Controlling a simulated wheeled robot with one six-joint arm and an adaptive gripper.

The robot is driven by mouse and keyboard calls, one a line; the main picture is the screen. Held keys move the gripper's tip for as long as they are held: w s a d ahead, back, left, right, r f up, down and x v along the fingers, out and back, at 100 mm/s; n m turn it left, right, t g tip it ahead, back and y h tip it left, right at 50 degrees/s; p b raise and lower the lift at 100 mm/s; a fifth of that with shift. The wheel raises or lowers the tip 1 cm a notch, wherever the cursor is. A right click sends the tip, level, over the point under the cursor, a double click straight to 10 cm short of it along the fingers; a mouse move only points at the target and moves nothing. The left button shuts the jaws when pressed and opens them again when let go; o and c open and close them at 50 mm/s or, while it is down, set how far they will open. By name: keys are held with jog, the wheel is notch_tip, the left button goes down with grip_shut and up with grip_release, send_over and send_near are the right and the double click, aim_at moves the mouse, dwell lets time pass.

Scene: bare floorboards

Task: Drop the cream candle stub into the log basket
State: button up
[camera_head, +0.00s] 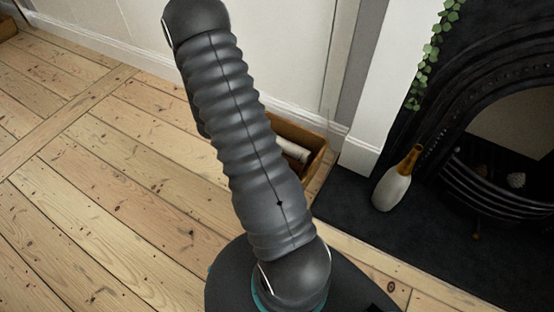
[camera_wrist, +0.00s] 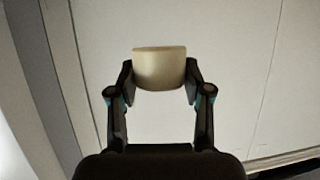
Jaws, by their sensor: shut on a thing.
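My gripper (camera_wrist: 159,85) is shut on the cream candle stub (camera_wrist: 159,68) in the wrist view, with one finger on each side of it. A pale wall fills the view behind the stub. The log basket (camera_head: 318,158) is a brown box on the floor by the wall in the head view, with a pale roll-like thing inside it. My arm hides the left part of the basket. The gripper and the stub do not show in the head view.
A white and amber bottle-shaped vase (camera_head: 398,182) stands on the dark hearth (camera_head: 350,200) to the right of the basket. A black fireplace (camera_head: 500,150) with trailing green leaves (camera_head: 433,60) is at the right. The floorboards (camera_head: 100,190) at the left are clear.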

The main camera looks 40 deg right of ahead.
jog(key=s+d+f+m+g+b, duration=0.1)
jog(key=s+d+f+m+g, duration=0.1)
jog(key=s+d+m+g, duration=0.8)
jog(key=f+b, duration=0.2)
jog(key=a+f+n+b, duration=0.1)
jog(key=b, duration=0.1)
jog(key=f+n+b, duration=0.1)
jog(key=f+b, duration=0.1)
jog(key=shift+s+a+f+t+h, duration=0.2)
jog(key=shift+s+f+t+h, duration=0.1)
jog(key=shift+s+f+t, duration=0.1)
jog(key=o, duration=1.2)
jog(key=shift+o, duration=0.2)
jog(key=shift+a+r, duration=0.1)
jog(key=v, duration=1.2)
